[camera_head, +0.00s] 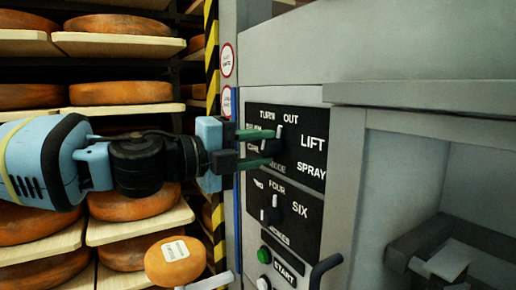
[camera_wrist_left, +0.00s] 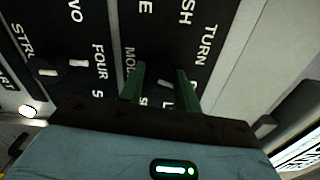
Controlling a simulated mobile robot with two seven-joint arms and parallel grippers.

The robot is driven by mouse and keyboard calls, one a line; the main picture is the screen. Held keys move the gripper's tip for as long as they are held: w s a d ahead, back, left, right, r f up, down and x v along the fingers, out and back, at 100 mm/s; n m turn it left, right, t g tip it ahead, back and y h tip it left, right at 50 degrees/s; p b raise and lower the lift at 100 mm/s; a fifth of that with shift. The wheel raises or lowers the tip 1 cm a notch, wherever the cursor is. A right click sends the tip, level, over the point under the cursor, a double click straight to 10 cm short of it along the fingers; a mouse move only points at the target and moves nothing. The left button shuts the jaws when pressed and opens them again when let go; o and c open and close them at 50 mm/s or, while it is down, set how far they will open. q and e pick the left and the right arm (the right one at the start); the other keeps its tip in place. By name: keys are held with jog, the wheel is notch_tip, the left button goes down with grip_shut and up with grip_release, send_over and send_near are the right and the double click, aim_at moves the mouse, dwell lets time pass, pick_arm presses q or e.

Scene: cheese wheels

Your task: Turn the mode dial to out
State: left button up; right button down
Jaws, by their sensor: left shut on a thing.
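The mode dial (camera_head: 279,132) sits on the upper black panel (camera_head: 312,112) of the grey machine, among the labels TURN, OUT, LIFT and SPRAY. Its white mark points up, close to the word OUT. My left gripper (camera_head: 262,148) reaches in from the left, with its two green fingers at the dial. It is shut on the dial, whose body is mostly hidden by the fingers. In the left wrist view the fingers (camera_wrist_left: 160,80) are on either side of a small white mark on the black panel. My right gripper is not in view.
A second dial (camera_head: 270,210) with labels FOUR and SIX is just below. Under it are a green button (camera_head: 263,255) and a START label. A dark handle (camera_head: 325,268) sticks out at lower right. Shelves of orange cheese wheels (camera_head: 120,92) stand at left.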

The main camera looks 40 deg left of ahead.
aim_at(262, 144)
pick_arm(q)
jog(key=shift+m, duration=0.4)
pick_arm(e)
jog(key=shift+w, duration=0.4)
pick_arm(q)
jog(key=o, duration=1)
jog(key=shift+c, duration=0.2)
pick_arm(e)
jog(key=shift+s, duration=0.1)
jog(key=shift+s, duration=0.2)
pick_arm(q)
jog(key=shift+s+r, duration=0.1)
jog(key=shift+s, duration=0.1)
jog(key=shift+p+v, duration=0.85)
jog(key=shift+v, duration=1.05)
jog(key=p+v, duration=0.1)
jog(key=v, duration=0.2)
jog(key=shift+s+a+p, duration=0.15)
jog(key=shift+s+p, duration=0.15)
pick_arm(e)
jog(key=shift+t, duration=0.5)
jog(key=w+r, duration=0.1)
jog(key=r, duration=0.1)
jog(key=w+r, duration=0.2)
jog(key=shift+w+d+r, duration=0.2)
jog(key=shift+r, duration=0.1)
